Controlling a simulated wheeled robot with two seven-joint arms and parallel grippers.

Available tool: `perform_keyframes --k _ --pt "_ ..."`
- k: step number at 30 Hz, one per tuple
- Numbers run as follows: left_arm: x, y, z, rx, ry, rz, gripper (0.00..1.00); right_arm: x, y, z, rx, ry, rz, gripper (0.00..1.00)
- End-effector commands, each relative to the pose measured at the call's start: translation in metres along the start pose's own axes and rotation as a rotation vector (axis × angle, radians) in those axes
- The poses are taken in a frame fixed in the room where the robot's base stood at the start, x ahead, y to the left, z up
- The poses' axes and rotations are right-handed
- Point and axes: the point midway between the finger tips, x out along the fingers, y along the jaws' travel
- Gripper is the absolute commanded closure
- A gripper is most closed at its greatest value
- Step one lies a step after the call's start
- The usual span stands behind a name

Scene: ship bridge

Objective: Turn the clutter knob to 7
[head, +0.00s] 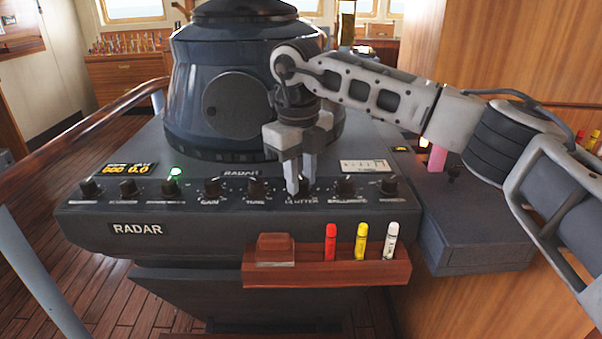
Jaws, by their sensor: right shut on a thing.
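The radar console (95,218) fills the middle of the head view, with a row of black knobs along its sloped front panel. The clutter knob (304,186) is in this row, above the label that reads "CLUTTER". My right gripper (298,188) comes down from above and is shut on the clutter knob, one finger on each side. The fingers cover much of the knob, so its pointer and the number it points to cannot be read. My left gripper is not in view.
Other knobs flank it closely: the tune knob (256,189) on the left and another knob (345,187) on the right. A wooden tray (330,274) with red, yellow and white markers juts out below. The radar hood (215,105) rises behind.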

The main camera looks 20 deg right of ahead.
Motion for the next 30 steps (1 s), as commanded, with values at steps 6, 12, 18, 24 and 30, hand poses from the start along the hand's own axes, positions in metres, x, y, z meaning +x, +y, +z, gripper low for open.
perform_keyframes --k 6,12,18,24,30 --pt "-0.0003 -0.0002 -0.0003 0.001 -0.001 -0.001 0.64 -0.0015 -0.0012 0.0006 0.208 0.007 -0.002 0.96" --pt "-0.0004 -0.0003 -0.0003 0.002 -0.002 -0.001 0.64 -0.0015 -0.001 0.0008 0.397 0.016 -0.002 0.96" --pt "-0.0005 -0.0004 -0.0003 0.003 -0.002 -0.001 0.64 -0.0015 -0.001 0.0009 0.586 0.025 -0.002 0.96" --pt "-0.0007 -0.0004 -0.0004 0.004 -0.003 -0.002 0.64 -0.0015 -0.0013 0.0011 0.774 0.033 -0.002 0.96" --pt "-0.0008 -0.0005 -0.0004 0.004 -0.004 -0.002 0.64 -0.0016 -0.0013 0.0013 0.941 0.04 -0.001 0.96"
